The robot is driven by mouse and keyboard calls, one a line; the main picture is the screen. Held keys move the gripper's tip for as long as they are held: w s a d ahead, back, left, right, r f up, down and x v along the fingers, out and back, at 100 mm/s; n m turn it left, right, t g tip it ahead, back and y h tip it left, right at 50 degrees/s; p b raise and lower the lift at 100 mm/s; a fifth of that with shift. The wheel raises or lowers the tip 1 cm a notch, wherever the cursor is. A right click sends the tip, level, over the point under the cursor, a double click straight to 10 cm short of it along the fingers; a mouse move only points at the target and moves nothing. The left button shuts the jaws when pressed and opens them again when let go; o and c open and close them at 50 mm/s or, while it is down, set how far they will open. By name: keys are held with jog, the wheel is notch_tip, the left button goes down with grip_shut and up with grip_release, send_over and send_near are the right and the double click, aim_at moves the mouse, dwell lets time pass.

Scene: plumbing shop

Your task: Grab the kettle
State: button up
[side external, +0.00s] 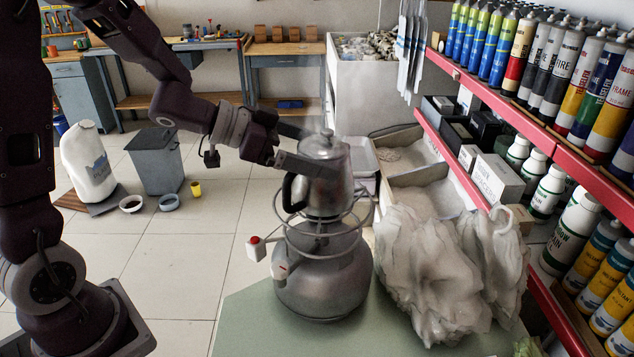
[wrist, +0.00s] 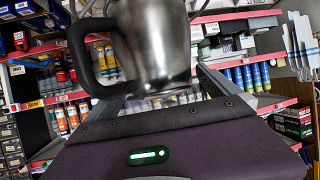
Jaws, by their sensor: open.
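The kettle (side external: 323,181) is grey metal with a lidded top and a dark handle on its left side. It stands upright on top of a round metal tank (side external: 325,279) with a wire ring frame around its neck. My gripper (side external: 309,152) is open, with its fingers level with the kettle's upper body. One finger passes in front of the kettle and the other reaches toward its far side. In the wrist view the kettle (wrist: 155,45) is between the two fingers, its dark handle at the left. Whether the fingers touch it, I cannot tell.
A crumpled white plastic bag (side external: 430,265) stands right of the tank on the green table (side external: 245,315). Red-edged shelves (side external: 560,150) with cans and bottles line the right side. A grey bin (side external: 158,160) stands on the floor at the left. Open floor lies left of the table.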

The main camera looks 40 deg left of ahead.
jog(key=c, duration=1.8)
jog(key=shift+r, duration=0.1)
